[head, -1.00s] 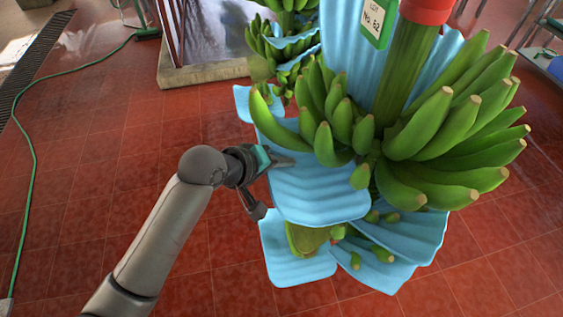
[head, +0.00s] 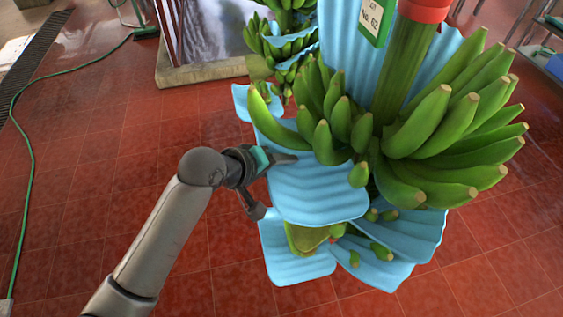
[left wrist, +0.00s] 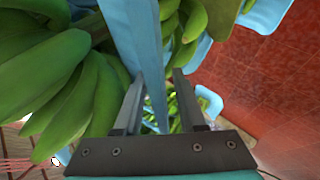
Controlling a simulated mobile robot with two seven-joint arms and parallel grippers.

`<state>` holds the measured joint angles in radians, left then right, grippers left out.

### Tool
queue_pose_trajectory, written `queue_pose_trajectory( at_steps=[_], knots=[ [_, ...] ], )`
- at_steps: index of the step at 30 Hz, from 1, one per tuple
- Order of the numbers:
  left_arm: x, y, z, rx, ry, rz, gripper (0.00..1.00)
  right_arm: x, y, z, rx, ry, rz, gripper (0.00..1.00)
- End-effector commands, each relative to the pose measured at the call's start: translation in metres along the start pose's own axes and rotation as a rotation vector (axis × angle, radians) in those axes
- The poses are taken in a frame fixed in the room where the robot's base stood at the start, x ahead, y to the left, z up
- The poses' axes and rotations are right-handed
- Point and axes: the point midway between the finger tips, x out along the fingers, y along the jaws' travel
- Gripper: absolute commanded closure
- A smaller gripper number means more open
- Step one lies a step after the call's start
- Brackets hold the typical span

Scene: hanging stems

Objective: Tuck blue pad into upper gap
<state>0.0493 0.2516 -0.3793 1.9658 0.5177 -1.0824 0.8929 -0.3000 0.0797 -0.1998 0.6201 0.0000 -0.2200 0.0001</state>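A banana bunch (head: 430,110) hangs from a thick green stem (head: 404,65). A wavy blue pad (head: 318,196) lies under the left part of the upper bananas, its inner end hidden by fruit. My left gripper (head: 288,158) is at this pad's left edge, one finger showing above it. In the left wrist view the pad (left wrist: 150,60) runs edge-on between the two fingers (left wrist: 160,78). The fingers stand apart, the pad close to the left one, with a gap to the right one. My right gripper is not in view.
Other blue pads hang lower at left (head: 295,264) and lower right (head: 395,265), with small bananas between them. A tall blue sheet stands behind the stem. A lot tag (head: 374,18) hangs at the top. A second bunch (head: 285,40) is behind.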

Motion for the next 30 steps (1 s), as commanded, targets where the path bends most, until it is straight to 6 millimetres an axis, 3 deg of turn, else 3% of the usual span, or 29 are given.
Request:
queue_pose_trajectory(
  at_steps=[14, 30],
  knots=[
    [-0.010, 0.000, 0.000, 0.001, 0.000, 0.000, 0.54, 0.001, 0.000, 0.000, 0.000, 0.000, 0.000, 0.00],
    [-0.102, -0.001, 0.000, 0.003, 0.001, -0.002, 0.54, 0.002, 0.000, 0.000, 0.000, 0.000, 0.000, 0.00]
  ],
)
